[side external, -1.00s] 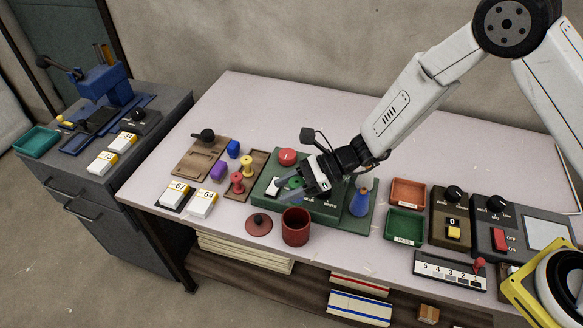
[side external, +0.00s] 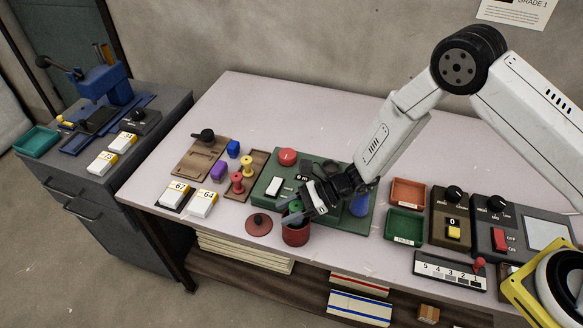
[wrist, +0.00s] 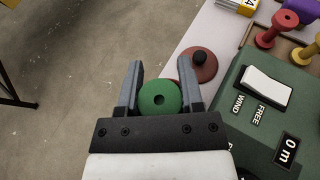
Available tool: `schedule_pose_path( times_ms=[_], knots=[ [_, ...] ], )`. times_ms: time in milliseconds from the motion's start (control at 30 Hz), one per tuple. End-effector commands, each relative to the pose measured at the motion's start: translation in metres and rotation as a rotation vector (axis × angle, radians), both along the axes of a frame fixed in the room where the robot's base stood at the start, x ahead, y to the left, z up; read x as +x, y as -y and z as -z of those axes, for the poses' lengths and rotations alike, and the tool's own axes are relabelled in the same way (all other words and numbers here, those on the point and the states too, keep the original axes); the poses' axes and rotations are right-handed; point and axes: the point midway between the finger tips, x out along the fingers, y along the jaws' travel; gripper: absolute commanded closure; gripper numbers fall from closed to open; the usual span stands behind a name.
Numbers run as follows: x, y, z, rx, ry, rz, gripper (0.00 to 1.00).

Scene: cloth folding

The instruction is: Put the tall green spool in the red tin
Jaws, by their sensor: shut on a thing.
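The green spool (wrist: 160,99) is between the two fingers of my gripper (wrist: 158,90) in the wrist view, seen from its round end. In the side view my gripper (side external: 293,216) is shut on the green spool (side external: 296,206), above the mouth of the red tin (side external: 296,236). The tin stands open near the table's front edge. In the wrist view the tin is mostly hidden behind the spool and gripper. I cannot tell whether the spool's lower end is inside the tin.
The tin's red lid (side external: 259,224) with a dark knob lies left of the tin. A green winding machine (side external: 270,188) with a white switch stands behind. Red and yellow spools (side external: 247,166) stand on a wooden rack. A blue cone (side external: 361,204) stands right of my gripper.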

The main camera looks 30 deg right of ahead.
Motion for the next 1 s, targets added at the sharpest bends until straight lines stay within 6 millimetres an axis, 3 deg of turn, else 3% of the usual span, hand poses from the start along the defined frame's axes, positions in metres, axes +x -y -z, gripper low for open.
schedule_pose_path(
  times_ms=[533,567,667,1000],
  knots=[
    [0.0001,0.0,0.0088,0.0,0.001,0.0,1.0],
    [0.0001,0.0,0.0089,0.0,0.001,0.0,0.43],
    [0.0,0.0,0.0088,0.0,0.001,0.0,0.11],
    [0.0,0.0,0.0087,0.0,0.001,0.0,0.11]
  ],
)
